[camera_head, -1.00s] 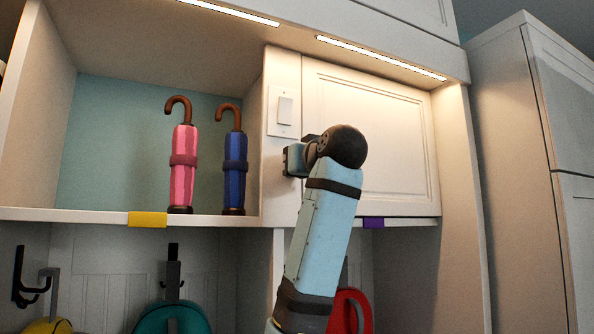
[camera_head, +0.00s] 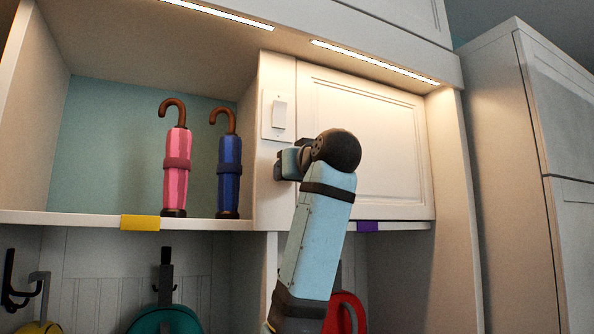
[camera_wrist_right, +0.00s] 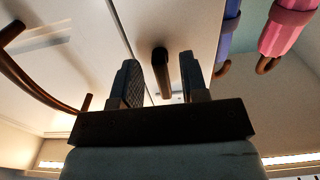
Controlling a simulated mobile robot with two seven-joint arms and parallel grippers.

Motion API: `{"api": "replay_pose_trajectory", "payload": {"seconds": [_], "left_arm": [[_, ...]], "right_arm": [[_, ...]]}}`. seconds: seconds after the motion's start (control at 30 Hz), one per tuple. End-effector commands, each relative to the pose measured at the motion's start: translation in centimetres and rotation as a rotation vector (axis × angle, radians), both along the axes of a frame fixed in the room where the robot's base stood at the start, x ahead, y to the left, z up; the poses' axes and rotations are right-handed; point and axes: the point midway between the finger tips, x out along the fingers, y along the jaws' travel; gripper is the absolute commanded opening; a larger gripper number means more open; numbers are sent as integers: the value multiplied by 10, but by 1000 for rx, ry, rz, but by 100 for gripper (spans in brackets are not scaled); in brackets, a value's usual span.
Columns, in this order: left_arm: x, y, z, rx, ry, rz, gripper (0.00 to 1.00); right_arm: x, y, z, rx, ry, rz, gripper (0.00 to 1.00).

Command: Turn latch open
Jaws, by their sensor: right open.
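The latch (camera_wrist_right: 162,72), a short dark brown bar, sticks out from the white cabinet front in the right wrist view. My right gripper (camera_wrist_right: 160,80) is open, with one finger on each side of the latch and a visible gap to each. In the head view my right gripper (camera_head: 284,163) is at the white panel just below the light switch, left of the closed cabinet door (camera_head: 375,145). The latch is hidden behind my gripper and wrist there. My left gripper is not in view.
A curved brown handle (camera_wrist_right: 40,82) shows left of my fingers in the wrist view. A pink umbrella (camera_head: 176,175) and a blue umbrella (camera_head: 229,175) stand on the open shelf to the left. The light switch (camera_head: 279,115) is just above my gripper.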

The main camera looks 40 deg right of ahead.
Motion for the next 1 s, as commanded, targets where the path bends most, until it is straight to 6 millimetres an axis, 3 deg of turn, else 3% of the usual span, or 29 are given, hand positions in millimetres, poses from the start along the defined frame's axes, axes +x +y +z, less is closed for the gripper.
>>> {"api": "replay_pose_trajectory", "payload": {"seconds": [0.17, 0.57, 1.0], "left_arm": [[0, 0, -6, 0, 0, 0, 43], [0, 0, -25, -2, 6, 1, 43], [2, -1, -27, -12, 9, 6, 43]], "right_arm": [[-20, 6, -1, -2, -5, -1, 40], [-105, 35, -1, 2, -7, 7, 40], [-129, 41, 0, 1, -3, 1, 40]]}}
